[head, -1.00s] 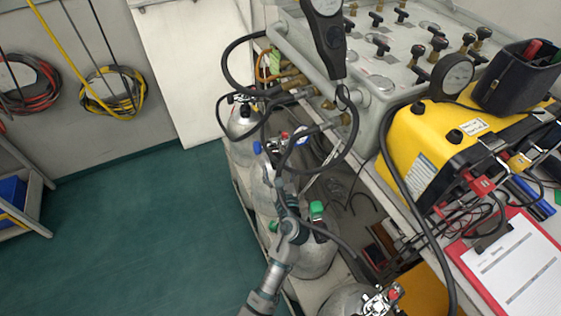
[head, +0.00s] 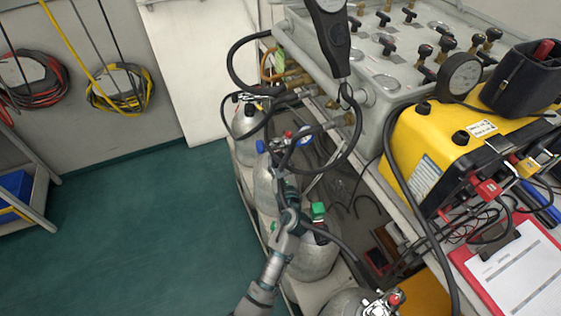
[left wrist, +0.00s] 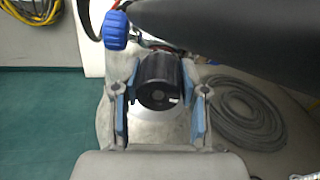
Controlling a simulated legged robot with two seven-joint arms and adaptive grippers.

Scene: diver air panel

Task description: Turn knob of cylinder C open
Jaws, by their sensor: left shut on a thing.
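A row of grey metal cylinders stands on a rack beside the panel. No letter marking cylinder C is readable. My left gripper (head: 279,170) reaches over the second cylinder from the back (head: 264,188). In the left wrist view the gripper (left wrist: 160,95) has its blue-padded fingers on both sides of a black round knob (left wrist: 157,84), shut on it. The grey cylinder top (left wrist: 112,115) shows below the knob. A blue knob (left wrist: 115,30) sits beyond it to the left, also in the head view (head: 260,146). My right gripper is not in view.
A green knob (head: 317,211) on a nearer cylinder is close to my left arm. Black hoses (head: 352,150) loop beside the gripper. The valve panel (head: 400,60) and yellow case (head: 440,150) stand at the right. The green floor at left is clear.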

